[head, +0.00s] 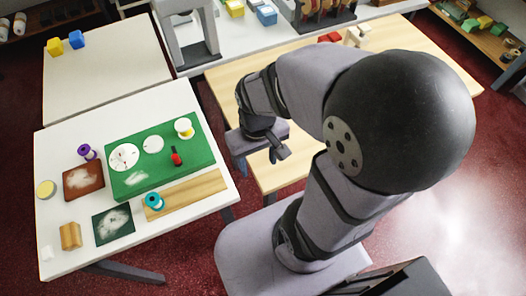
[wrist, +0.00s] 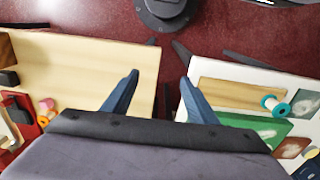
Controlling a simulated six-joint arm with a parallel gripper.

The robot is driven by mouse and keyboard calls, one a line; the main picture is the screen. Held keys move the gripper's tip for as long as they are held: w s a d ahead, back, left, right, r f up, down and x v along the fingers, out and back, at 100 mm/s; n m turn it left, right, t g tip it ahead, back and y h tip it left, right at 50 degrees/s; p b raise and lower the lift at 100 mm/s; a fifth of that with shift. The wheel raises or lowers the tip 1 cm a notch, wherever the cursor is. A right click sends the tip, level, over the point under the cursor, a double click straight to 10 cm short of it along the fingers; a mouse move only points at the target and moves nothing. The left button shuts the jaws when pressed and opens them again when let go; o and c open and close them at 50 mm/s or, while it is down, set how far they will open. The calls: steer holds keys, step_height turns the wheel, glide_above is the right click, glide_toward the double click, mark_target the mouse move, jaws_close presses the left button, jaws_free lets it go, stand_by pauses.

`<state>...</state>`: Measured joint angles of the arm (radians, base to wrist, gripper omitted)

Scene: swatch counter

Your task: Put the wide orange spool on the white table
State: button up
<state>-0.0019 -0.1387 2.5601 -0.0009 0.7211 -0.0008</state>
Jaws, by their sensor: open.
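My gripper (wrist: 159,78) is open and empty in the wrist view, its two blue fingers wide apart over the gap between two tables. In the head view it hangs by the left edge of the wooden table. A small orange-pink object (wrist: 47,104), possibly the wide orange spool, sits at a red holder (wrist: 27,122) on the wooden table in the wrist view; its shape is partly unclear. The white table (head: 60,135) stands left in the head view and right in the wrist view. No orange spool shows clearly in the head view.
The wooden table (head: 275,178) has bare room. Another pale table (head: 105,75) holds yellow and blue blocks.

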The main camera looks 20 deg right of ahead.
stand_by(0.3)
